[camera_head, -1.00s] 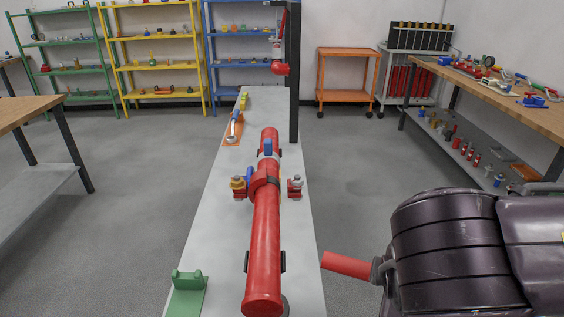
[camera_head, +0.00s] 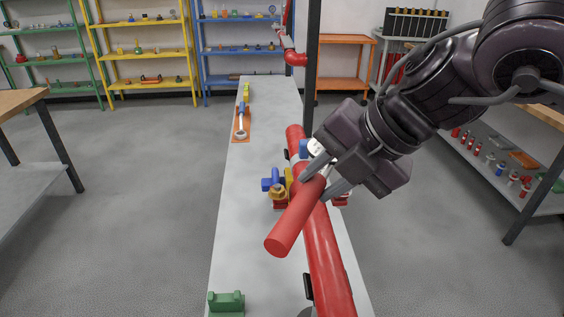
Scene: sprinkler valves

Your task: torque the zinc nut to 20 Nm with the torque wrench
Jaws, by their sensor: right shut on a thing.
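My right gripper (camera_head: 324,178) is shut on a red cylinder (camera_head: 294,218), held tilted over the bench in front of the red pipe assembly (camera_head: 328,262). I cannot tell whether this cylinder is a tool's handle. A wrench with a blue handle (camera_head: 241,121) lies on an orange mat farther back. A brass-coloured fitting (camera_head: 278,191) with a blue part sits left of the pipe. The fitting on the pipe's right side is mostly hidden by my gripper; only some red (camera_head: 341,200) shows. The zinc nut cannot be made out now. My left gripper is not in view.
The narrow grey bench (camera_head: 238,235) has free room left of the pipe. A green holder (camera_head: 226,302) stands at its near left. A dark post (camera_head: 312,60) rises behind the pipe. An orange cart (camera_head: 344,40) and loaded shelves stand at the back.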

